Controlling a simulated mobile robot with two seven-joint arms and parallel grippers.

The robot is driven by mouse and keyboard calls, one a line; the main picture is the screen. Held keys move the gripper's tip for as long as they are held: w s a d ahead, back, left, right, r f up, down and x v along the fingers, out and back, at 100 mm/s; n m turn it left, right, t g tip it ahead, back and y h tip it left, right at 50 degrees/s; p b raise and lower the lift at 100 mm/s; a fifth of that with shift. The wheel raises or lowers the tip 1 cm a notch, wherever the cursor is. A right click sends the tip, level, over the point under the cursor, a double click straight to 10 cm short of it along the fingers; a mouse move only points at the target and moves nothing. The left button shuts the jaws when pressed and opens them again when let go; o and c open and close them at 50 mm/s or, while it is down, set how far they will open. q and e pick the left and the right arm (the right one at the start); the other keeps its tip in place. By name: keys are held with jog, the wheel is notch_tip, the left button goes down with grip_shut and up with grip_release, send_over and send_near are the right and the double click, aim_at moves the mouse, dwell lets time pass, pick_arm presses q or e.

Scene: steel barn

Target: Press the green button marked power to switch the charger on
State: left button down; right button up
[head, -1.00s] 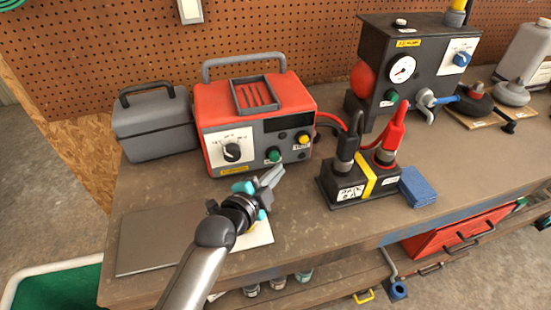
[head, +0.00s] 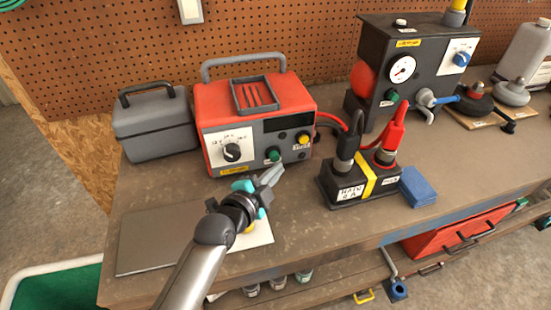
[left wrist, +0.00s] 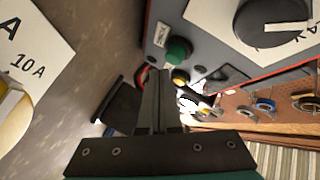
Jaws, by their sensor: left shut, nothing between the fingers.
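The red and grey charger (head: 212,117) stands on the bench with its front panel facing me. Its round green button (head: 273,156) sits low on the panel, right of the black dial (head: 232,152). The button's marking is too small to read. My left gripper (head: 279,172) is shut and empty, just in front of and below the green button. In the left wrist view, the gripper fingertips (left wrist: 151,74) show beside the green button (left wrist: 178,51), and a gap seems to remain between them. My right gripper is not in view.
A yellow knob (head: 304,137) is on the charger's right side. A black battery (head: 338,191) with clamps stands to the right, beside a blue sponge (head: 417,187). A grey case (head: 154,128) stands left of the charger. A white card (head: 262,233) lies under my gripper.

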pick_arm(q)
jog(key=shift+w+a, duration=0.1)
jog(key=shift+w, duration=0.15)
jog(key=shift+w+a+b, duration=0.2)
jog(key=shift+w+b, duration=0.1)
jog(key=shift+w, duration=0.4)
dwell(0.8)
jog(key=shift+s, duration=0.1)
jog(key=shift+s+d+p, duration=0.2)
jog(key=shift+s+p, duration=0.2)
jog(key=shift+s, duration=0.15)
jog(key=shift+s+d+p, duration=0.15)
jog(key=shift+s+p, duration=0.25)
jog(key=shift+s, duration=0.1)
jog(key=s+p, duration=0.1)
jog(key=s, duration=0.1)
jog(key=s+d+p, duration=0.1)
jog(key=s+p, duration=0.1)
jog(key=shift+d+r, duration=0.15)
jog(key=shift+s+d+p, duration=0.3)
jog(key=shift+s+p, duration=0.15)
jog(key=shift+s, duration=0.4)
